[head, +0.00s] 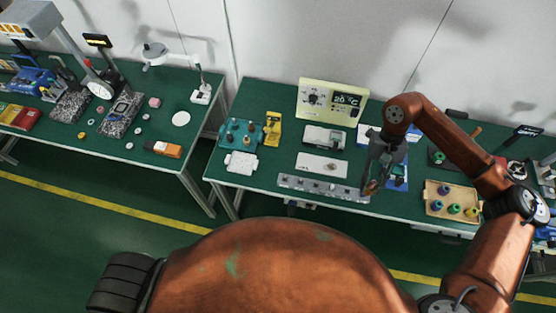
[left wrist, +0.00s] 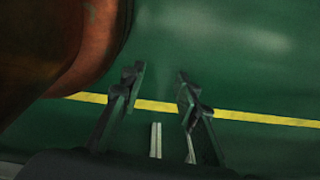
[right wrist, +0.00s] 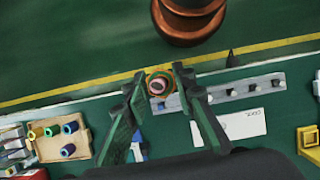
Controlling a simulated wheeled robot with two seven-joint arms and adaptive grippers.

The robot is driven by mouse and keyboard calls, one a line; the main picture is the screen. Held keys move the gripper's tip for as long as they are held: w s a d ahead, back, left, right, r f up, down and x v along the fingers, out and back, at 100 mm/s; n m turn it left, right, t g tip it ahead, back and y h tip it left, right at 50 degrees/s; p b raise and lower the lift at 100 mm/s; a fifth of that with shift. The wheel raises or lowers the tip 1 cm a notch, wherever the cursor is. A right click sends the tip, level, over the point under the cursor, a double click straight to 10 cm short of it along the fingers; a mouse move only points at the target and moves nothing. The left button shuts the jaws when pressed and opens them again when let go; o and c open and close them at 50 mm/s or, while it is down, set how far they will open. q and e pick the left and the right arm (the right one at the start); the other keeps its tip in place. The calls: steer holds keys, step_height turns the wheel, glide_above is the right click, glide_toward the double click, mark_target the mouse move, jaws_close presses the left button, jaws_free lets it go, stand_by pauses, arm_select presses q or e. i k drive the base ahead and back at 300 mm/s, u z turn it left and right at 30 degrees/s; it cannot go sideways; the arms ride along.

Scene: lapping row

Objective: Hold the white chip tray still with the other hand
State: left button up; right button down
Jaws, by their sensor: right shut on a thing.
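A white flat piece with tabbed edges (head: 241,162) lies at the front left of the middle table. A flat white plate (head: 310,162) with a small thing on it lies behind a grey strip. I cannot tell for sure which is the chip tray. My right gripper (head: 371,187) is at the table's front edge, right of the strip. In the right wrist view, its fingers (right wrist: 160,88) are shut on a round thing with an orange and green rim (right wrist: 158,84). My left gripper (left wrist: 160,80) is open and empty above the green floor, away from the table.
The grey strip (head: 300,183) with several knobs runs along the front edge. A tan tray (head: 432,206) with coloured spools stands to the right. A teal holder (head: 228,140), a yellow stand (head: 273,128) and a cream meter (head: 313,102) stand behind. A yellow line (head: 100,203) crosses the floor.

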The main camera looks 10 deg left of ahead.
mark_target(242, 164)
steer(key=u, duration=0.4)
steer(key=i, duration=0.4)
steer(key=u, duration=2.8)
steer(key=k, duration=0.95)
steer(key=z, duration=1.55)
steer(key=i, duration=0.3)
steer(key=u, duration=0.1)
